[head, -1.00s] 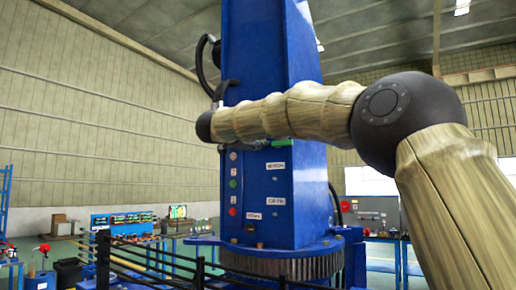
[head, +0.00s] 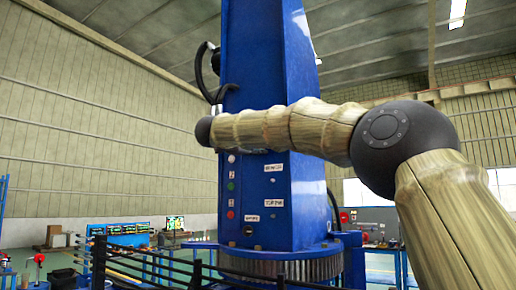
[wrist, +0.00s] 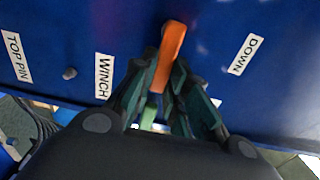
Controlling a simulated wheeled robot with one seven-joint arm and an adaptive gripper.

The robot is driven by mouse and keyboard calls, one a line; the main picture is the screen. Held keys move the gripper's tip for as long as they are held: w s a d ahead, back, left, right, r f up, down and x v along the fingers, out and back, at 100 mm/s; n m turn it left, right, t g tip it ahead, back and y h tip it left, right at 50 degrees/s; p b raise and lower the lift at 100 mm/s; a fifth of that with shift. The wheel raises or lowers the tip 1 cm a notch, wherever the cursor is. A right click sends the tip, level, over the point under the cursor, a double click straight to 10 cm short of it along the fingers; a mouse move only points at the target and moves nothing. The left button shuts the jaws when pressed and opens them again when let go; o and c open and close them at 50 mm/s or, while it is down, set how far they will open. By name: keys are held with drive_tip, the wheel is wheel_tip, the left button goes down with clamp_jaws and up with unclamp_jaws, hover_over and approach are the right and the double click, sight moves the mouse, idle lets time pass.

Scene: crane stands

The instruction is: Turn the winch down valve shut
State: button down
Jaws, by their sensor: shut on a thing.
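The winch down valve's orange lever (wrist: 172,45) shows in the wrist view, on the blue panel between the "WINCH" label (wrist: 104,76) and the "DOWN" label (wrist: 244,54). My gripper (wrist: 165,85) is shut on the lever, with one finger on each side of its lower part. The lever points mostly along the fingers with a slight tilt. In the head view my arm covers this part of the blue crane column (head: 265,60), so the lever and gripper are hidden there. A green part (wrist: 148,117) shows below the lever, partly hidden by the fingers.
A "TOP PIN" label (wrist: 18,57) and a small grey knob (wrist: 69,73) are left of the lever. In the head view, black railings (head: 150,262) stand before the column's toothed base (head: 280,267). Work tables with equipment (head: 120,235) stand further back.

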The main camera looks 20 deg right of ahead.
drive_tip(key=shift+r, duration=0.1)
drive_tip(key=c, duration=1.7)
unclamp_jaws()
drive_tip(key=o, duration=0.3)
drive_tip(key=shift+w, duration=0.3)
drive_tip(key=shift+s, duration=0.2)
drive_tip(key=v, duration=1.2)
drive_tip(key=shift+w, duration=0.1)
